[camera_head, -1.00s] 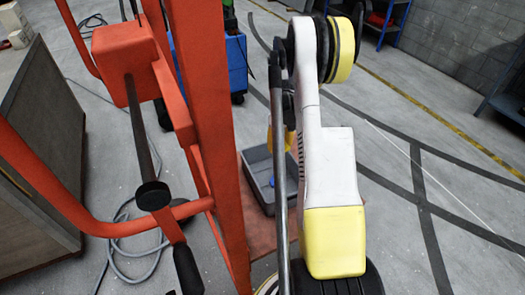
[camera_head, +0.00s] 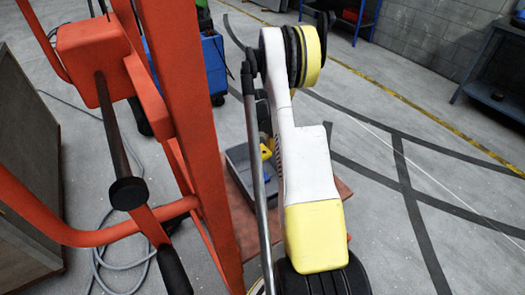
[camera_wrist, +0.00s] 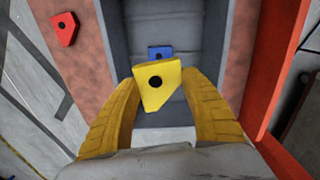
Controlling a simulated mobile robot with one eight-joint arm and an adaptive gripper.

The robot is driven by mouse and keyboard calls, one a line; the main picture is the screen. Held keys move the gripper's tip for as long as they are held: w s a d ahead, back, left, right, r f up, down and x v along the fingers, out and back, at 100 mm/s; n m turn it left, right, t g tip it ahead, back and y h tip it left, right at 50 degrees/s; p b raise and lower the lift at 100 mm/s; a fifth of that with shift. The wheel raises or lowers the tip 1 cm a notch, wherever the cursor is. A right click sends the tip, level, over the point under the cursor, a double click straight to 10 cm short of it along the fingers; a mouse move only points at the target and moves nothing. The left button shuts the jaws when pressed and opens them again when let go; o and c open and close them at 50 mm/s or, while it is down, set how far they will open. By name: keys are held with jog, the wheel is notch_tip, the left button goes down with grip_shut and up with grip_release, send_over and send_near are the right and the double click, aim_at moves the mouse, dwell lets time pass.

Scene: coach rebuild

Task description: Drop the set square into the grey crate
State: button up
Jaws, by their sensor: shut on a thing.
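My gripper (camera_wrist: 160,105) has curved yellow fingers, shut on a yellow, flat, pointed piece with a dark round hole, which I take to be the set square (camera_wrist: 157,86). In the wrist view it hangs in front of the grey crate (camera_wrist: 114,45), held up toward the camera. In the head view the crate (camera_head: 237,160) stands behind my arm, with yellow of the gripper or piece (camera_head: 266,150) showing over it. My arm hides part of the crate. How high the piece is above the crate floor is hard to tell.
A blue piece with a hole (camera_wrist: 160,52) lies in the crate. A red piece (camera_wrist: 65,28) lies on the reddish tabletop (camera_wrist: 80,75) left of the crate. A large orange frame (camera_head: 190,100) rises close on the left of my arm. Open floor lies to the right.

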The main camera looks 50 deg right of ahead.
aim_at(262, 152)
jog(key=o, duration=1.3)
jog(key=shift+c, duration=0.2)
notch_tip(262, 152, up, 12)
